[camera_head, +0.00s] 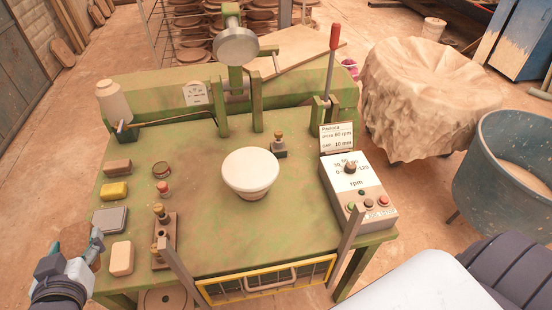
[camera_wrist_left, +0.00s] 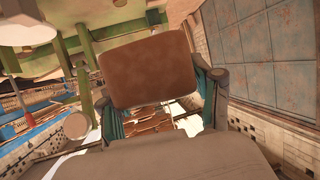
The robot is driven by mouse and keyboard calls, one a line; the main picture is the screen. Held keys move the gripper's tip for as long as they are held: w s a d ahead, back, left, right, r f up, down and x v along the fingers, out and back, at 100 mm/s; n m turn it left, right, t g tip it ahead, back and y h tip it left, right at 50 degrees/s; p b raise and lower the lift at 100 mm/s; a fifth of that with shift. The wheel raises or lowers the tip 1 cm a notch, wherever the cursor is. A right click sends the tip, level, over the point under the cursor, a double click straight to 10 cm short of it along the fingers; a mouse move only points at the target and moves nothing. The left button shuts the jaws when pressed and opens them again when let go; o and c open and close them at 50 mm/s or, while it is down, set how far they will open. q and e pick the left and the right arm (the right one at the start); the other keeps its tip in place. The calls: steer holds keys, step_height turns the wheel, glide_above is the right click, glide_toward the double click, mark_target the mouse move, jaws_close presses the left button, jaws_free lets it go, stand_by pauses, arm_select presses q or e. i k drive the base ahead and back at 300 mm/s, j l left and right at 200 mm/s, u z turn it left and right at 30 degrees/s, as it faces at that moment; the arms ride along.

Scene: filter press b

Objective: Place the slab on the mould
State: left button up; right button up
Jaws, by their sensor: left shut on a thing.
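My left gripper (camera_head: 84,248) is at the left edge of the green table. It is shut on a brown slab (camera_head: 74,238), seen largely from the side in the head view. In the left wrist view the slab (camera_wrist_left: 148,70) is a rounded brown block held between the two fingers. The mould (camera_head: 250,172) is a white round form with a domed top, in the middle of the table. The slab is well to the left of the mould and apart from it. My right gripper is not in view.
The green table (camera_head: 215,225) carries small blocks and a yellow sponge (camera_head: 114,191) at left. A control box (camera_head: 357,190) stands at right, a press head (camera_head: 236,45) on a post behind the mould. A yellow-framed guard (camera_head: 268,280) crosses the front edge. Table around the mould is mostly clear.

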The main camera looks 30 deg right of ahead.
mark_target(250, 167)
steer(key=i+l+z, duration=0.1)
steer(key=l, duration=0.25)
steer(key=i+l+z, duration=0.15)
steer(key=l, duration=0.2)
steer(key=i+l+z, duration=0.1)
steer(key=l, duration=0.25)
steer(key=i+l+z, duration=0.1)
steer(key=i+l, duration=0.05)
steer(key=i, duration=0.1)
